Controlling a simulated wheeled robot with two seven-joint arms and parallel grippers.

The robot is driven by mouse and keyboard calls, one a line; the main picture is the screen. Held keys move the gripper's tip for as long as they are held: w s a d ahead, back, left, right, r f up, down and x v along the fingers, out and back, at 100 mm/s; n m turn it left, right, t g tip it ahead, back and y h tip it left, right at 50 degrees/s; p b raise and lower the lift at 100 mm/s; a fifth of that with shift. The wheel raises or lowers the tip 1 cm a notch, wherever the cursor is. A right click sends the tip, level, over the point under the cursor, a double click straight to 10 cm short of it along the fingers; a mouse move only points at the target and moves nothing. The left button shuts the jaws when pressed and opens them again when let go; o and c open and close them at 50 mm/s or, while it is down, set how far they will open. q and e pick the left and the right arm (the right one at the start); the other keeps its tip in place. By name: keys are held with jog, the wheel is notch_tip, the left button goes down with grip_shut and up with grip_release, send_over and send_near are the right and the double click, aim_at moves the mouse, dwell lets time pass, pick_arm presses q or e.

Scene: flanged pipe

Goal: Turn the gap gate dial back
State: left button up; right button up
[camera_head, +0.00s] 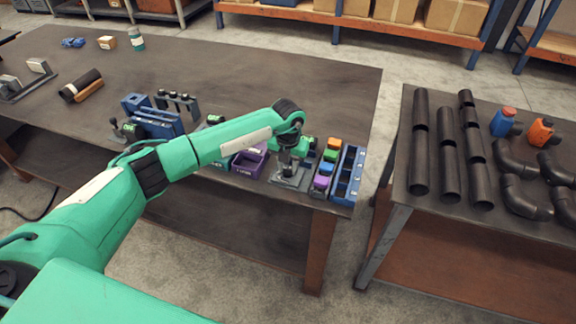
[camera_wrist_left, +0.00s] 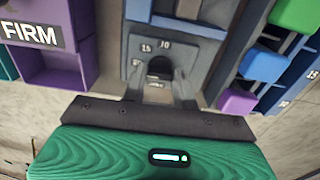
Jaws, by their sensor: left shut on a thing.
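The gap gate (camera_head: 284,182) is a grey fixture near the front right of the dark table. In the left wrist view its grey face (camera_wrist_left: 190,48) carries the marks 1.5 and 10, as far as I can read them. The dial (camera_wrist_left: 159,68) sits below those marks and is mostly hidden between my fingers. My left gripper (camera_wrist_left: 160,88) is shut on the dial, one finger on each side. In the head view the left gripper (camera_head: 290,165) points down over the fixture and hides much of it. My right gripper is not in view.
A purple bin (camera_head: 250,162) stands just left of the fixture. Coloured blocks (camera_head: 325,169) and a blue tray (camera_head: 347,176) stand close on its right. Blue racks (camera_head: 157,122) are further left. Black pipes (camera_head: 447,145) lie on the right table, across a gap.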

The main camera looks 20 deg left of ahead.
pick_arm(q)
jog(key=shift+n, duration=0.3)
jog(key=n+b, duration=0.1)
jog(key=n, duration=0.2)
jog(key=shift+n, duration=0.4)
jog(key=n+b, duration=0.1)
jog(key=n, duration=0.3)
jog(key=shift+n, duration=0.5)
jog(key=o, duration=1)
